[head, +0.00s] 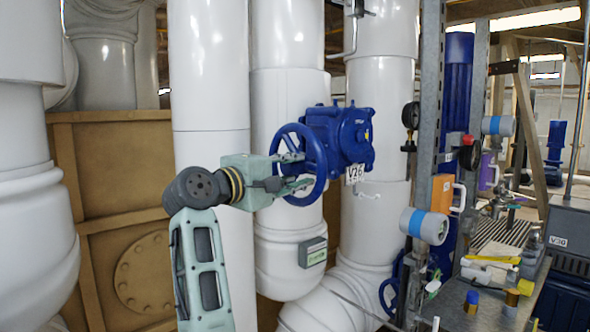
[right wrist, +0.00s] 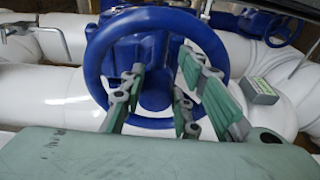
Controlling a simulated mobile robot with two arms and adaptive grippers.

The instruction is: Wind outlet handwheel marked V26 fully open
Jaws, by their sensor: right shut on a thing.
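The blue handwheel (head: 320,160) stands upright on the left side of a blue valve gearbox (head: 340,137). A white tag reading V26 (head: 355,174) hangs under the gearbox. My right gripper (head: 299,172) reaches in from the left, its fingers at the wheel and shut on it. In the right wrist view the wheel's rim (right wrist: 91,65) fills the upper middle. My right gripper's fingers (right wrist: 164,75) show there on both sides of the hub, reaching inside the rim. The exact contact is hard to see. My left gripper is not in view.
White pipes (head: 210,80) stand close behind and beside the wheel. A small grey-green box (head: 313,252) is on the pipe below. A metal post (head: 430,120) with gauges and a bench (head: 480,305) with loose items stand to the right. Another blue handwheel (head: 388,297) sits low.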

